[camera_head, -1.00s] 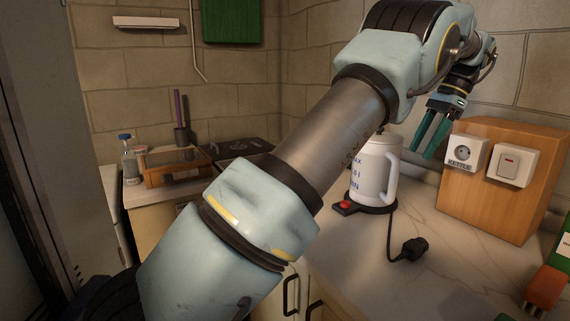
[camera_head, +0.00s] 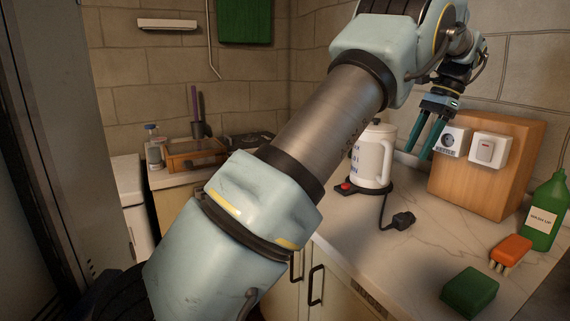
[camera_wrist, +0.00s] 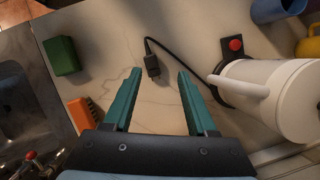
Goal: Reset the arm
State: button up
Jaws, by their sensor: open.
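My gripper (camera_head: 427,127) is open and empty, its two teal fingers pointing down above the counter, in front of the wooden socket block. In the wrist view my gripper (camera_wrist: 160,92) shows its fingers spread, with bare counter between them. The black plug (camera_wrist: 152,66) lies on the counter beyond the fingertips, apart from them. My arm reaches up across the head view and hides part of the counter and back wall.
A white kettle (camera_head: 370,160) stands on its black base, its plug (camera_head: 403,220) loose on the counter. The wooden block (camera_head: 490,165) carries a socket and a switch. A green sponge (camera_head: 470,292), an orange brush (camera_head: 511,250) and a green bottle (camera_head: 545,212) stand at the right.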

jog(key=w+a+f+n+h, duration=0.1)
jog(key=a+f+n, duration=0.25)
jog(key=a, duration=0.75)
jog(key=w+a+f+n+h, duration=0.2)
jog(key=a+f+n, duration=0.15)
jog(key=a, duration=0.65)
jog(key=s+a+f+n+t, duration=0.1)
jog(key=s+a+f+n, duration=0.3)
jog(key=s+a, duration=0.4)
jog(key=s+a+f+n+t+h, duration=0.1)
jog(key=s+a+f+n, duration=0.3)
jog(key=s+a, duration=0.4)
jog(key=shift+a+f, duration=0.3)
jog(key=shift+a, duration=0.45)
